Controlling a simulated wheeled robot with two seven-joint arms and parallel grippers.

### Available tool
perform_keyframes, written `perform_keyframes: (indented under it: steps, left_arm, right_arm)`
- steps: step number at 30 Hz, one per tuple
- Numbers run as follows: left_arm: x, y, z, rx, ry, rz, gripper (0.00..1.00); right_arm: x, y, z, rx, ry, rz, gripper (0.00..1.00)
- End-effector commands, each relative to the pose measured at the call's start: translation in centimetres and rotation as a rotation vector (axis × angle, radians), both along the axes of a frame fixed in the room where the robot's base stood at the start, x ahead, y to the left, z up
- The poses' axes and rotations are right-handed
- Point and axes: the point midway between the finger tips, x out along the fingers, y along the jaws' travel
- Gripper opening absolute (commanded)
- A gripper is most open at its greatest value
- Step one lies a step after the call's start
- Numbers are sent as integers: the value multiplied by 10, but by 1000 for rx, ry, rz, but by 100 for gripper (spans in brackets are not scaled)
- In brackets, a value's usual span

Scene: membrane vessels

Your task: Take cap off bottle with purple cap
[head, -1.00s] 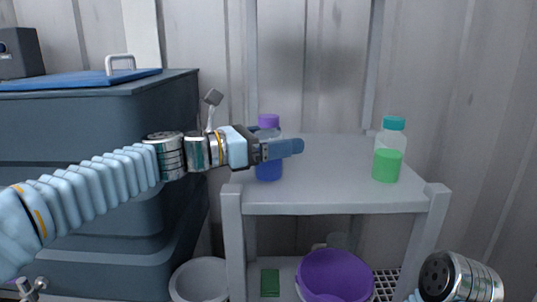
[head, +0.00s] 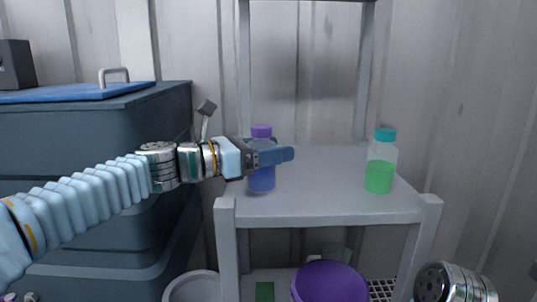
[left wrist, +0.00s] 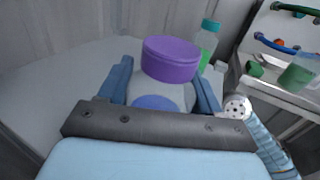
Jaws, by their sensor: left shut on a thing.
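The bottle with the purple cap (head: 261,131) stands upright on the grey shelf (head: 335,207). Its clear body holds blue liquid (head: 262,180). In the left wrist view the purple cap (left wrist: 171,58) sits on the bottle, between and above the fingers. My left gripper (head: 277,152) reaches in from the left and is shut on the bottle's body, just below the cap. The near finger hides part of the body. My right arm shows only as a metal wrist part at the lower right; its gripper is out of view.
A second bottle (head: 380,178), with a teal cap and green liquid, stands to the right on the same shelf. A purple bucket (head: 330,284) is on the lower level. A dark blue-grey cabinet (head: 95,125) stands at the left. The shelf between the bottles is clear.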

Motion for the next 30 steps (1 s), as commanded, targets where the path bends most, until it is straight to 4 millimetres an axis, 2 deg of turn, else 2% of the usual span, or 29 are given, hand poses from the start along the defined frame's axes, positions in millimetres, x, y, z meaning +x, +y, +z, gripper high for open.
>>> perform_keyframes:
  steps: [5, 13, 18, 21, 25, 30]
  left_arm:
    - [0, 0, 32, -1, -5, -1, 27]
    - [-52, 21, 97, -1, -8, 0, 27]
    - [-94, 38, 110, -1, -5, 2, 27]
    - [-111, 44, 117, -1, -4, 0, 27]
    - [-124, 50, 123, -1, -3, 0, 27]
    - [-130, 52, 125, 0, -2, 0, 27]
  right_arm:
    - [0, -1, 17, -4, -3, -2, 43]
    - [1, -4, 39, -9, -7, -5, 43]
    - [1, -4, 40, -10, -8, -7, 43]
    - [2, -5, 43, -12, -8, -7, 43]
    - [2, -5, 44, -12, -9, -7, 43]
    - [2, -5, 45, -13, -9, -7, 43]
